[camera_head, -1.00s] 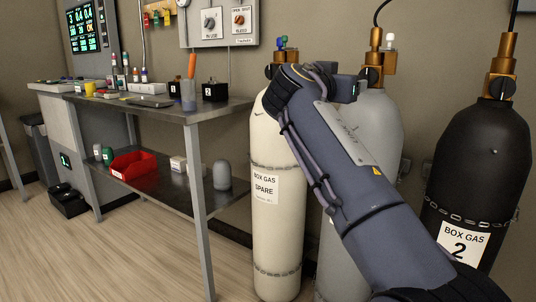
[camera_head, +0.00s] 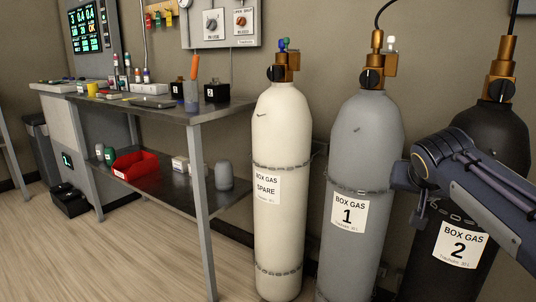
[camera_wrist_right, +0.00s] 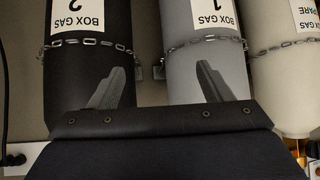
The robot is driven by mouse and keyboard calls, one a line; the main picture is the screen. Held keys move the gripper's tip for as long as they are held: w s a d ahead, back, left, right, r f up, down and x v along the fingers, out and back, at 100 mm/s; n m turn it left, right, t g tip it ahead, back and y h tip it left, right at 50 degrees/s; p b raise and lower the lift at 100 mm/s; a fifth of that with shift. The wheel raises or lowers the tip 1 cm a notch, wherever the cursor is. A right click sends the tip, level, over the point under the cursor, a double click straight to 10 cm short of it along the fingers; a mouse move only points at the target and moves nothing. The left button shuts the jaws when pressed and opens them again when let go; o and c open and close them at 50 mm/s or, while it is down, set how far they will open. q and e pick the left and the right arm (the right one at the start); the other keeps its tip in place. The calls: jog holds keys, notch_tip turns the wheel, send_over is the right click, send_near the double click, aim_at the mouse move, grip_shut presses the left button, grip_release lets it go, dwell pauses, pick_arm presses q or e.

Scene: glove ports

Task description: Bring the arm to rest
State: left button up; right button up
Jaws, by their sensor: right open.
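My right arm comes in from the right edge of the head view, in front of the black cylinder marked BOX GAS 2 (camera_head: 462,243). Its gripper (camera_head: 418,212) is small and partly hidden there, beside the grey cylinder marked BOX GAS 1 (camera_head: 365,130). In the right wrist view, which is upside down, the gripper (camera_wrist_right: 157,85) has its two fingers wide apart with nothing between them. One finger lies over the black cylinder (camera_wrist_right: 88,70) and the other over the grey one (camera_wrist_right: 200,60). My left gripper is not in view.
The cream spare cylinder (camera_head: 280,140) stands left of the grey one. Chains (camera_head: 283,168) cross the cylinders. A metal bench (camera_head: 225,108) with small items and a red bin (camera_head: 135,165) stands left. The floor (camera_head: 130,255) in front is clear.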

jog(key=s+a+f+n+g+y+p, duration=0.15)
jog(key=s+a+f, duration=0.25)
jog(key=s+f, duration=0.5)
jog(key=s+a+f+n+g+y, duration=0.1)
jog(key=s+a+f+y, duration=0.25)
jog(key=s, duration=0.85)
jog(key=s+a+f+n+g+y+p, duration=0.1)
jog(key=s+a+f+y, duration=0.15)
jog(key=s+f, duration=0.65)
notch_tip(320, 180, up, 38)
jog(key=s+p, duration=0.1)
jog(key=p, duration=3.5)
jog(key=shift+s+a+r+p, duration=0.15)
jog(key=shift+s+a+p, duration=0.15)
jog(key=shift+a+p, duration=0.1)
